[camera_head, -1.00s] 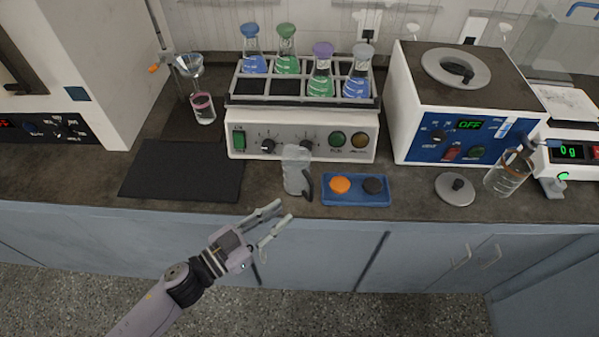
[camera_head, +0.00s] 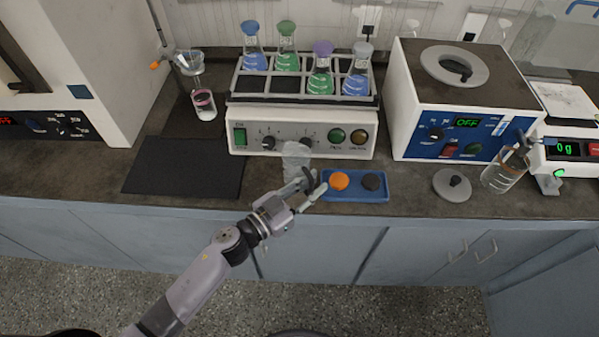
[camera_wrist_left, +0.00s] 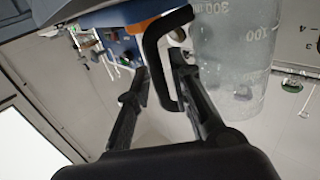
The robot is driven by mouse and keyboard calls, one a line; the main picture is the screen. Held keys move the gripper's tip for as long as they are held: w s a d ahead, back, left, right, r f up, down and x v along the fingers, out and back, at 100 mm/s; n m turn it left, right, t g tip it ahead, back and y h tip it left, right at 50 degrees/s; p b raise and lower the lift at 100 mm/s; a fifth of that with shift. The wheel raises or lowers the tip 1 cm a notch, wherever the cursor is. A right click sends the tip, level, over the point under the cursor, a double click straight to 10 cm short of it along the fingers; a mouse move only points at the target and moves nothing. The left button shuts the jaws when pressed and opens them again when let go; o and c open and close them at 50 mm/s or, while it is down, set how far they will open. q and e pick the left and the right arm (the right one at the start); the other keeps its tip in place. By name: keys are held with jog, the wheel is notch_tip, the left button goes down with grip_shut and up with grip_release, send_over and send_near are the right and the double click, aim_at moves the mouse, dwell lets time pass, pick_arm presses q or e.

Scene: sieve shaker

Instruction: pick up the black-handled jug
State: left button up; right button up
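The clear jug (camera_head: 295,157) stands upright on the bench in front of the shaker, its black handle toward the right front. My left gripper (camera_head: 312,185) is at the handle side of the jug and partly covers its lower part. In the left wrist view the clear jug (camera_wrist_left: 235,60) with its graduation marks is at the upper right. Its black handle (camera_wrist_left: 155,45) reaches in between the two spread fingers of the left gripper (camera_wrist_left: 160,80). I see a gap between the fingers and no clear grip. My right gripper is not in view.
A blue tray (camera_head: 352,197) with an orange and a black knob lies just right of the gripper. The shaker (camera_head: 230,150) with several flasks is behind the jug. A dark mat (camera_head: 185,168) lies left. A lid (camera_head: 452,187) and a glass beaker (camera_head: 500,176) are further right.

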pick_arm(q)
jog(key=shift+c, duration=0.4)
grip_shut()
